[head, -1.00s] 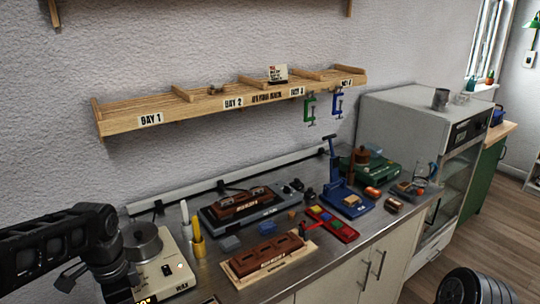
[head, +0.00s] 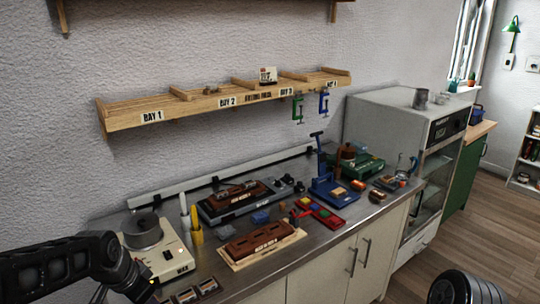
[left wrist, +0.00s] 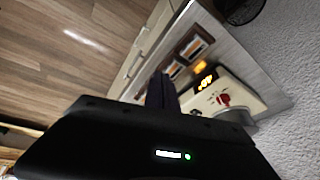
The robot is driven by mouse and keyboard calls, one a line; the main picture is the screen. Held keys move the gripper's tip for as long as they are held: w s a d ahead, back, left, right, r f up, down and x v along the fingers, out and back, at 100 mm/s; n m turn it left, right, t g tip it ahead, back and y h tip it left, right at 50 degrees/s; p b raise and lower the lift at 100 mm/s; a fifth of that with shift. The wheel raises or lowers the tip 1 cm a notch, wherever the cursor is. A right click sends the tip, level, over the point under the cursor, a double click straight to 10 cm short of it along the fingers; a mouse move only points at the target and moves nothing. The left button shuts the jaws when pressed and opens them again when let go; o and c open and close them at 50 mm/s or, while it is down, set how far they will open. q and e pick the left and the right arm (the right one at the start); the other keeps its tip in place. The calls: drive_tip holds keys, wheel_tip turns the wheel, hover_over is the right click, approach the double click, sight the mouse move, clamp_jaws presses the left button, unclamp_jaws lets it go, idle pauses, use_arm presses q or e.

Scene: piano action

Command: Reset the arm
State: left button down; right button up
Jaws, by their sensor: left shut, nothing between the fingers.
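My left arm (head: 60,265) comes in at the lower left of the head view and bends down beside the cream hot-plate unit. In the left wrist view my left gripper (left wrist: 163,92) is shut and empty, its dark fingers pressed together. Beyond the fingers show the counter edge, the cream unit (left wrist: 222,98) with a lit display, and dark framed pieces (left wrist: 190,48). No contact between the gripper and any of these is visible. My right gripper is in neither view.
The steel counter holds the cream unit with a round pot (head: 142,232), yellow and white bottles (head: 196,233), a brown block on a wooden board (head: 262,247), a blue press (head: 325,185) and a red tray (head: 318,212). A wooden shelf (head: 215,102) hangs above.

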use_arm(q)
drive_tip(key=d+f+n+t+h, duration=0.1)
drive_tip(key=d+f+n, duration=0.2)
drive_tip(key=d+f, duration=0.4)
drive_tip(key=d+f+n+h, duration=0.1)
drive_tip(key=d+f+n, duration=0.25)
drive_tip(key=f, duration=0.65)
drive_tip(key=s+d+f+g, duration=0.1)
drive_tip(key=s+d+f, duration=0.2)
drive_tip(key=s+f, duration=0.2)
drive_tip(key=s+d+f+n+g, duration=0.1)
drive_tip(key=s+d+f, duration=0.3)
drive_tip(key=s, duration=0.6)
drive_tip(key=s+d+f+g+h, duration=0.1)
drive_tip(key=s+d+f+g, duration=0.1)
drive_tip(key=s+f, duration=0.4)
drive_tip(key=shift+s+d+f+n, duration=0.4)
drive_tip(key=shift+s+d, duration=0.3)
drive_tip(key=shift+s, duration=0.2)
drive_tip(key=shift+w, duration=0.1)
